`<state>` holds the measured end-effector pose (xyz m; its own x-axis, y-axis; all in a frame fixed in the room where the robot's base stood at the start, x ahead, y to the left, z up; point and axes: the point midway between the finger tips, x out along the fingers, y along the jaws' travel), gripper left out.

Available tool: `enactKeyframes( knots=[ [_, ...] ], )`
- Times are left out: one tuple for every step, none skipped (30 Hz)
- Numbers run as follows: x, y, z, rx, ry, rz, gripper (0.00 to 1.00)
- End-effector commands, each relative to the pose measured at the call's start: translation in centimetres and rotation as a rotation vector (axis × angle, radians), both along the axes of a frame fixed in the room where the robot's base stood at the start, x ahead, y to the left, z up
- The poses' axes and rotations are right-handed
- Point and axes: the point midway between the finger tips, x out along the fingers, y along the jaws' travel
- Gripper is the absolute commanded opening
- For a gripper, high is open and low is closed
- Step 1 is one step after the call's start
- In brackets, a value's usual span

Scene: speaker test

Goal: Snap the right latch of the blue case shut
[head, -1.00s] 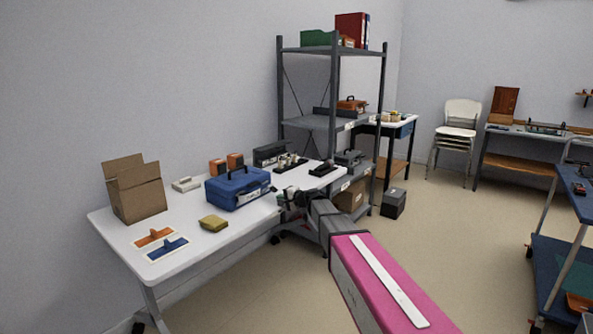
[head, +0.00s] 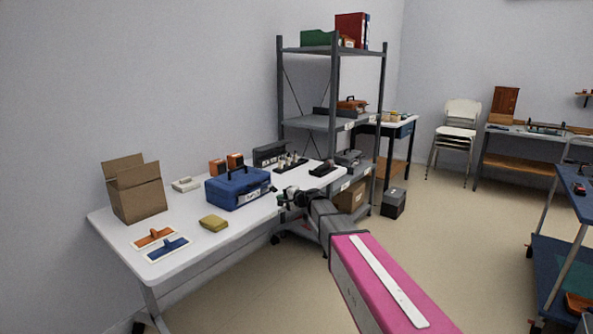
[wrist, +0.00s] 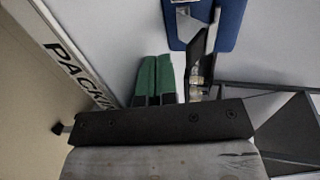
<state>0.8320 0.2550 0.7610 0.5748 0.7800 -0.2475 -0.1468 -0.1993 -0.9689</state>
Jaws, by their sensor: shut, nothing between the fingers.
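The blue case (head: 232,192) stands closed on the white table in the head view, its dark handle on top and a pale label on its front. Its latches are too small to make out there. In the wrist view a part of the blue case (wrist: 234,28) shows at the top, with grey and dark parts in front of it; I cannot tell whether one is the right latch. My gripper (head: 283,199) is just right of the case at the table's front edge. Its green fingers (wrist: 157,58) are together and empty, apart from the blue surface.
The white table (head: 190,245) also bears a cardboard box (head: 138,192), a yellow sponge (head: 213,223), orange and blue trowels and a dark tray with small parts (head: 290,163). A grey shelf rack (head: 333,125) stands behind the right end. Its front edge is close to my gripper.

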Motion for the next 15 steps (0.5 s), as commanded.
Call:
enactKeyframes(
  knots=[
    [0.03, 0.03, 0.01, 0.0, 0.0, 0.0, 0.0],
    [0.05, 0.05, 0.02, 0.0, 0.0, 0.0, 0.0],
    [0.07, 0.08, 0.03, 0.0, 0.0, 0.0, 0.0],
    [0.1, 0.12, 0.05, 0.0, 0.0, 0.0, 0.0],
    [0.14, 0.16, 0.06, 0.0, 0.0, 0.0, 0.0],
    [0.18, 0.21, 0.09, 0.0, 0.0, 0.0, 0.0],
    [0.21, 0.25, 0.1, 0.0, 0.0, 0.0, 0.0],
    [0.24, 0.29, 0.12, 0.0, 0.0, 0.0, 0.0],
    [0.28, 0.34, 0.15, 0.0, 0.0, 0.0, 0.0],
    [0.3, 0.38, 0.16, 0.0, 0.0, 0.0, 0.0],
    [0.34, 0.42, 0.17, 0.0, 0.0, 0.0, 0.0],
    [0.37, 0.47, 0.2, 0.0, 0.0, 0.0, 0.0],
    [0.4, 0.52, 0.21, 0.0, 0.0, 0.0, 0.0],
    [0.43, 0.55, 0.23, 0.0, 0.0, 0.0, 0.0],
    [0.47, 0.61, 0.26, 0.0, 0.0, 0.0, 0.0]
  ],
)
